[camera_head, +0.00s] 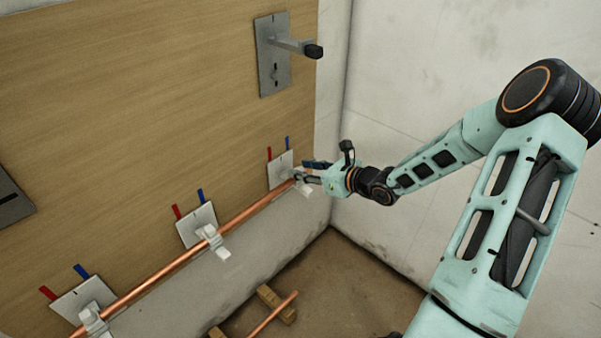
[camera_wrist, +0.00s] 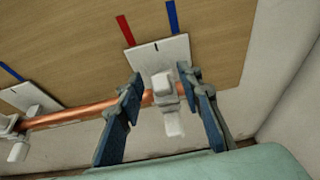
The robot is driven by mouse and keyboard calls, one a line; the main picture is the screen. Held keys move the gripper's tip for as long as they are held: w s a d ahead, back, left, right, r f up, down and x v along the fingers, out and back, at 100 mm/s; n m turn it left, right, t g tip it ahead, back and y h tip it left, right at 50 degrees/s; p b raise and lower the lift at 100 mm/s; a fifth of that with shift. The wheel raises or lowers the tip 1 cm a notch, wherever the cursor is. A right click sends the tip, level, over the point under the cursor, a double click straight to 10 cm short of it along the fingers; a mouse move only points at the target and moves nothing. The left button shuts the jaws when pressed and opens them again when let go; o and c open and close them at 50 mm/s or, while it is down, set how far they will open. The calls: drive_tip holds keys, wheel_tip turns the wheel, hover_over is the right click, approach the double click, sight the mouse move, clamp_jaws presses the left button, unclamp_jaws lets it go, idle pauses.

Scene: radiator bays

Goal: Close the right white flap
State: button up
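The right white flap (camera_wrist: 174,123) belongs to a white clip (camera_wrist: 162,84) on the rightmost pale wall plate (camera_wrist: 158,54). In the wrist view the flap hangs below the copper pipe (camera_wrist: 95,110), and the clip's upper part sits at the pipe. In the head view the flap (camera_head: 305,190) is partly hidden by my gripper (camera_head: 307,173). In the wrist view my gripper (camera_wrist: 160,77) is open, with one blue-grey finger on each side of the clip. Nothing is gripped. I cannot tell whether a finger touches the clip or pipe.
The middle clip (camera_head: 211,238) and the left clip (camera_head: 93,320) hold the same pipe along the wooden board (camera_head: 130,110). Red and blue marks stand above each plate. A grey lever plate (camera_head: 272,75) is higher up. A white side wall (camera_head: 430,90) lies close on the right.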

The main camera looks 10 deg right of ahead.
drive_tip(key=shift+w+a+f, duration=0.25)
drive_tip(key=shift+w+a, duration=0.15)
drive_tip(key=shift+w, duration=0.15)
clamp_jaws()
drive_tip(key=shift+w+a+r+p, duration=0.15)
drive_tip(key=shift+r+p, duration=0.15)
drive_tip(key=shift+p, duration=0.45)
drive_tip(key=shift+w+a+r+g+h+p, duration=0.15)
drive_tip(key=shift+g+h+p, duration=0.35)
drive_tip(key=shift+p, duration=0.6)
drive_tip(key=g+p, duration=0.1)
drive_tip(key=p, duration=0.1)
drive_tip(key=g+h+p, duration=0.1)
drive_tip(key=p, duration=0.2)
drive_tip(key=shift+w+a+f, duration=0.3)
drive_tip(key=shift+f+g+h+p, duration=0.3)
drive_tip(key=shift+f+p, duration=0.05)
drive_tip(key=shift+p, duration=0.35)
